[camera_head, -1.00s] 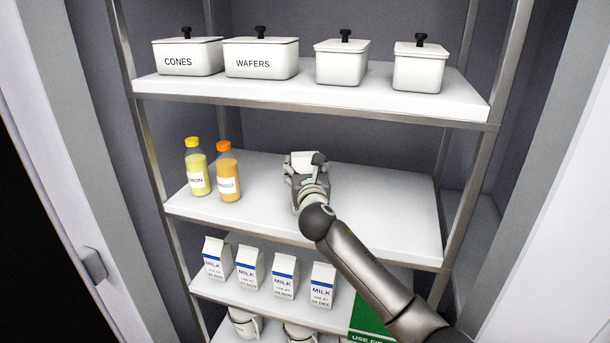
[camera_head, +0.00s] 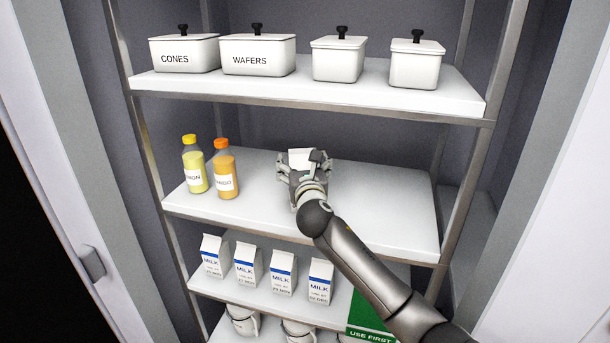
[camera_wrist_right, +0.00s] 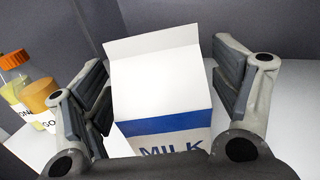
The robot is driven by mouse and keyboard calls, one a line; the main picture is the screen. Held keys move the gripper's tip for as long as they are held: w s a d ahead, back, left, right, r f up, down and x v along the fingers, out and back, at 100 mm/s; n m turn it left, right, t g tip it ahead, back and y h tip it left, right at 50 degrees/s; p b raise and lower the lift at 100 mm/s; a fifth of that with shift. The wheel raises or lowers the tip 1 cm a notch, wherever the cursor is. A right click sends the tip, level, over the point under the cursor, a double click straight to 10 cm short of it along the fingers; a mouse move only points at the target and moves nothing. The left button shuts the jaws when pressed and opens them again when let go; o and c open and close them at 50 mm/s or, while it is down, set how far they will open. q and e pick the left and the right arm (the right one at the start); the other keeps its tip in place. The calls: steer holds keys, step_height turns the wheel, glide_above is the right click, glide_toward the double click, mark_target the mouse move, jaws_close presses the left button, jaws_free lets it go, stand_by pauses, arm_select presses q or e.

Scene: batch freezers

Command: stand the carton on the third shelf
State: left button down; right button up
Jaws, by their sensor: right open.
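A white milk carton with a blue band (camera_wrist_right: 160,95) stands upright between the fingers of my right gripper (camera_wrist_right: 165,100) in the right wrist view. The fingers are open, with a gap at the right finger. In the head view the carton's white top (camera_head: 299,158) shows above my right gripper (camera_head: 305,170), on the shelf with the two bottles (camera_head: 330,220). The gripper hides most of the carton there. My left gripper is not in view.
A yellow bottle (camera_head: 194,166) and an orange bottle (camera_head: 225,170) stand left of the gripper. Several milk cartons (camera_head: 245,265) stand on the shelf below, by a green sign (camera_head: 370,318). White lidded tubs (camera_head: 258,55) stand on the shelf above. The shelf's right part is free.

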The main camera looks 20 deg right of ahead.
steer(key=s+a+b, duration=0.2)
steer(key=s, duration=0.9)
steer(key=shift+s+a+b, duration=0.15)
steer(key=shift+s+b, duration=0.15)
steer(key=shift+b, duration=0.05)
steer(key=shift+f, duration=0.1)
